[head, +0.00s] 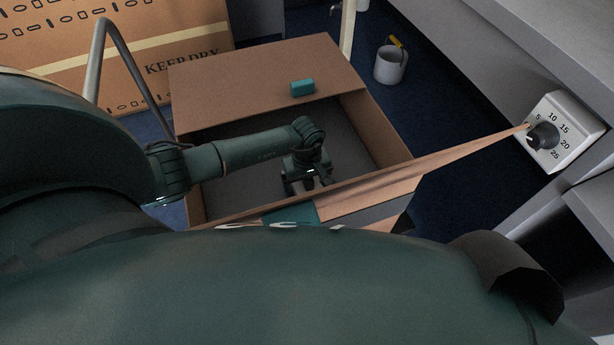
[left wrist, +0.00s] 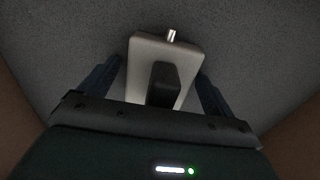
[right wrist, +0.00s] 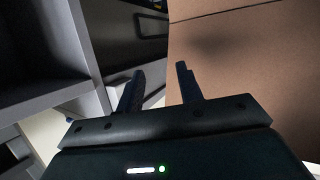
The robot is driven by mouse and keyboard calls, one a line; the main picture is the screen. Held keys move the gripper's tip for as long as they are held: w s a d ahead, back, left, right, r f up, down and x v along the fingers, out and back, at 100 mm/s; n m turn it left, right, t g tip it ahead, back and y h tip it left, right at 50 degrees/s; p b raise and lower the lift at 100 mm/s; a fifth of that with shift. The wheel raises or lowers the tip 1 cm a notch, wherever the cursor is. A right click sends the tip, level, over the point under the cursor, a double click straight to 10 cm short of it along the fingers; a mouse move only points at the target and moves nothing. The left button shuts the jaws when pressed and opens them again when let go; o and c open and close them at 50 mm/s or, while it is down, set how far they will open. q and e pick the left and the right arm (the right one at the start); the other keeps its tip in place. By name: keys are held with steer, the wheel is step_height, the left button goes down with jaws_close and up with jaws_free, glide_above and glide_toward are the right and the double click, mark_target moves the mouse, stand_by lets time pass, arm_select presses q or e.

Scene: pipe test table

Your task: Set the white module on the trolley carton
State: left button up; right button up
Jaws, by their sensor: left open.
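The white module (left wrist: 172,62), a pale block with a dark raised part and a small metal pin, lies on the grey floor inside an open carton. My left gripper (head: 306,184) reaches down into this carton. In the left wrist view its open fingers stand on either side of the module, and no firm hold shows. In the head view the gripper hides most or all of the module. A printed carton (head: 150,72) marked KEEP DRY stands behind, with a bent metal tube in front of it. My right gripper (right wrist: 158,72) is open and empty.
The open carton's walls and flaps (head: 255,75) surround my left gripper. A teal block (head: 302,88) lies on the back flap. A grey mug-shaped container (head: 390,65) stands on the blue floor. A white dial box (head: 562,132) is at the right, by grey furniture.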

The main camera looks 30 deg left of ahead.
arm_select(q)
steer(key=shift+r, duration=0.1)
arm_select(e)
steer(key=shift+r, duration=0.1)
arm_select(q)
steer(key=shift+r+p, duration=0.4)
step_height(320, 180, up, 11)
steer(key=p, duration=0.2)
steer(key=shift+r+p, duration=0.2)
steer(key=shift+p, duration=0.2)
arm_select(e)
steer(key=r, duration=0.1)
steer(key=r+m, duration=0.1)
steer(key=d+r, duration=0.1)
steer(key=shift+s+d+r+h, duration=0.1)
steer(key=shift+s+r+h, duration=0.1)
steer(key=shift+s+h, duration=0.15)
steer(key=shift+s, duration=0.1)
